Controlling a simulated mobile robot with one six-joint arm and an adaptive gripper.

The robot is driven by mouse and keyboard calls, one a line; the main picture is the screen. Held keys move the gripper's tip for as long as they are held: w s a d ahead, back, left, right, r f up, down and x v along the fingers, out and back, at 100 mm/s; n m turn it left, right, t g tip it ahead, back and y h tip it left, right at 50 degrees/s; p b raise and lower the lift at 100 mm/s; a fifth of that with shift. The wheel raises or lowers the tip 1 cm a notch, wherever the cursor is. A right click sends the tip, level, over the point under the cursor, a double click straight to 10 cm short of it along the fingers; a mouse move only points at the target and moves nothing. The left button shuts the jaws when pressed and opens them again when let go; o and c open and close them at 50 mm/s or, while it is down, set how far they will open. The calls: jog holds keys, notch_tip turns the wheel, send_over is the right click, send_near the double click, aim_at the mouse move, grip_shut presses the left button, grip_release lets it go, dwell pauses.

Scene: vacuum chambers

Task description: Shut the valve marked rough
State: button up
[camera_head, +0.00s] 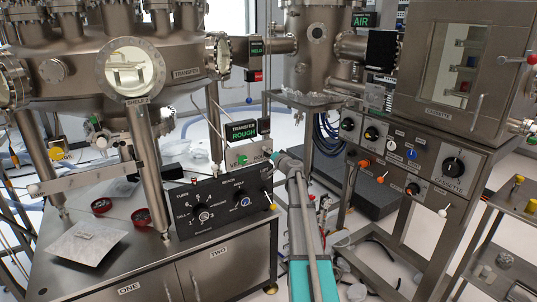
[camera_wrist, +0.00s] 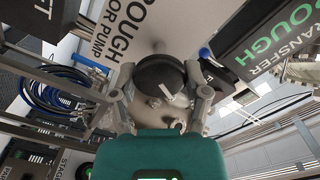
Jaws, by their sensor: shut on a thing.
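A round black knob (camera_wrist: 158,84) with a pale pointer mark sits in the middle of the wrist view. It stands on a white panel (camera_wrist: 150,22) whose partly cut-off lettering reads ROUGH and OR PUMP. My gripper (camera_wrist: 161,72) has a finger on each side of the knob and is shut on it. My gripper in the head view (camera_head: 274,157) is at the small panel below that sign; the knob is hidden there.
A black control box (camera_head: 222,204) with dials stands on the steel cabinet just left of my arm. The cassette cabinet (camera_head: 450,75) with its knobs and levers is to the right. A blue-handled part (camera_wrist: 206,54) is close to the right finger.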

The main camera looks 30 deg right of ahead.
jog(key=m, duration=1.2)
jog(key=shift+f+m, duration=0.1)
jog(key=shift+m, duration=0.2)
dwell(0.3)
jog(key=o, duration=1.2)
jog(key=shift+c, duration=0.2)
jog(key=s, duration=1.2)
jog(key=shift+a, duration=0.2)
jog(key=shift+a, duration=0.1)
